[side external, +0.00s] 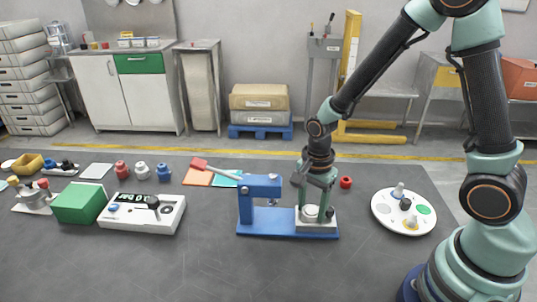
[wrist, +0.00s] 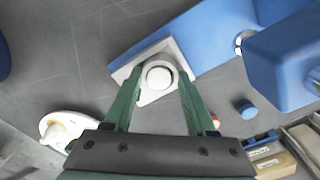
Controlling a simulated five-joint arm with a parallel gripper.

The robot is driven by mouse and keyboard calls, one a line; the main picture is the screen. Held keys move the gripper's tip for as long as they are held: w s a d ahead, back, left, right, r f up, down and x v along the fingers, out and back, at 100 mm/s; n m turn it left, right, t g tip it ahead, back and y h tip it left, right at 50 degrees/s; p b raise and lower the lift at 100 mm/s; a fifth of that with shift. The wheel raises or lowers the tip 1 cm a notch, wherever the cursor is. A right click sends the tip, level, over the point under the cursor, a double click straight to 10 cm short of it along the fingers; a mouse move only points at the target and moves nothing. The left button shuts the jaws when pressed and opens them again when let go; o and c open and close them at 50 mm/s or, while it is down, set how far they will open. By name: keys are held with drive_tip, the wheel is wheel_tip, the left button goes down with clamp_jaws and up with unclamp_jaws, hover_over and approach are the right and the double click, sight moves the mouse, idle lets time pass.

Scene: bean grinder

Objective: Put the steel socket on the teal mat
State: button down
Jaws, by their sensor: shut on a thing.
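The steel socket appears to be the pale round piece (wrist: 159,76) between my fingers in the wrist view. It sits over a light grey square block at the end of the blue press base (side external: 270,228). My gripper (side external: 316,212) reaches down onto that block in the side view, and its fingers (wrist: 160,80) are shut on the round piece. In the side view the fingers partly hide it. The teal mat (side external: 225,181) lies flat on the dark table behind and left of the press. The press handle passes over part of it.
The blue press head (side external: 262,186) stands left of my gripper, with its red-tipped handle (side external: 199,163) reaching left. An orange mat (side external: 198,178) lies left of the teal one. A white scale (side external: 143,213) is farther left. A white round tray (side external: 403,212) and a red piece (side external: 346,182) are right.

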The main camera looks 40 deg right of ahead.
drive_tip(key=shift+c, duration=1.1)
unclamp_jaws()
drive_tip(key=s+d+r+n+t, duration=0.1)
drive_tip(key=s+r+n+t, duration=0.1)
drive_tip(key=r+n, duration=0.5)
drive_tip(key=s+r+n+t, duration=0.2)
drive_tip(key=r+n, duration=0.5)
drive_tip(key=r, duration=0.7)
drive_tip(key=shift+d+t, duration=0.4)
drive_tip(key=shift+t, duration=0.1)
drive_tip(key=shift+s+d+r+n+t, duration=0.1)
drive_tip(key=shift+s+r+n+t, duration=0.05)
drive_tip(key=shift+n, duration=0.45)
drive_tip(key=shift+s+r+n+t, duration=0.1)
drive_tip(key=shift+r+n+t, duration=0.05)
drive_tip(key=shift+n, duration=0.45)
drive_tip(key=shift+c, duration=0.3)
